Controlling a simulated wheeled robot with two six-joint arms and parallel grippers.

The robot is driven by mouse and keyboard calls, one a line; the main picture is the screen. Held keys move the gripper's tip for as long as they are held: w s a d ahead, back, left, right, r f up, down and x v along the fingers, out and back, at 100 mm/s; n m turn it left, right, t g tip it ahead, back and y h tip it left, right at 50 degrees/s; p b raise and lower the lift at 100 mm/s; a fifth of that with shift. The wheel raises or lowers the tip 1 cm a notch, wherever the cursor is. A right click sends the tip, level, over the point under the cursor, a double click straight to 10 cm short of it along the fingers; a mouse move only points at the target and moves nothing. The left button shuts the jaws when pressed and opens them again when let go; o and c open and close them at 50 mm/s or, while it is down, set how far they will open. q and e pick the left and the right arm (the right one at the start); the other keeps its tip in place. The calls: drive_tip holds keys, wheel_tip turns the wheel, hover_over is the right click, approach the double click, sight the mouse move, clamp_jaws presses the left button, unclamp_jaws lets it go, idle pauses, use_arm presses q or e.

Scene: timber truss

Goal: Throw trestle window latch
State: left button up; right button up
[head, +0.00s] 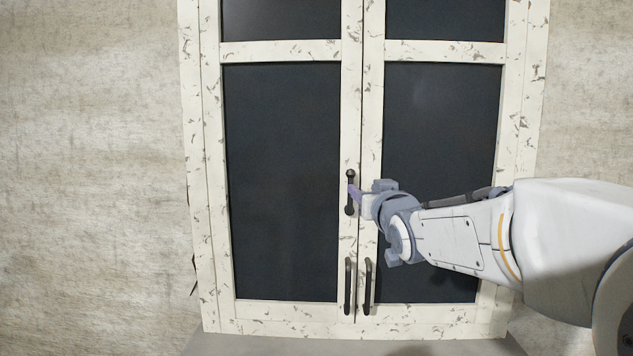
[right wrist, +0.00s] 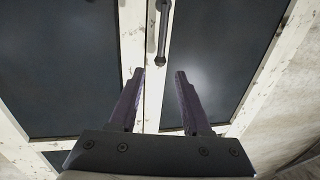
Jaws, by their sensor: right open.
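The window latch (head: 350,206) is a short dark upright bar with a rounded knob at its top. It is mounted on the white middle stile of the window (head: 351,110), left of the seam between the two sashes. My right gripper (head: 355,194) reaches in from the right, with its purple fingertips at the latch in the head view. In the right wrist view the gripper (right wrist: 159,72) is open. The dark bar of the latch (right wrist: 163,32) ends just ahead of the gap between the fingers, with nothing between them. I cannot tell whether a finger touches it. My left gripper is out of view.
Two dark pull handles (head: 348,286) (head: 367,286) stand side by side below the latch, on either side of the seam. The sashes look shut, with dark panes (head: 280,180). A rough pale wall (head: 90,180) surrounds the window. Free room lies to the left.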

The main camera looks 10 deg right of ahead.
sight(351, 181)
drive_tip(key=w+p, duration=0.1)
drive_tip(key=w, duration=0.1)
drive_tip(key=w+p, duration=0.1)
drive_tip(key=w, duration=0.2)
drive_tip(key=w+p, duration=0.1)
drive_tip(key=w, duration=0.2)
drive_tip(key=shift+w+d+p, duration=0.15)
drive_tip(key=shift+d+p, duration=0.1)
drive_tip(key=shift+p, duration=0.15)
drive_tip(key=shift+w+f, duration=0.1)
drive_tip(key=shift+w, duration=0.4)
clamp_jaws()
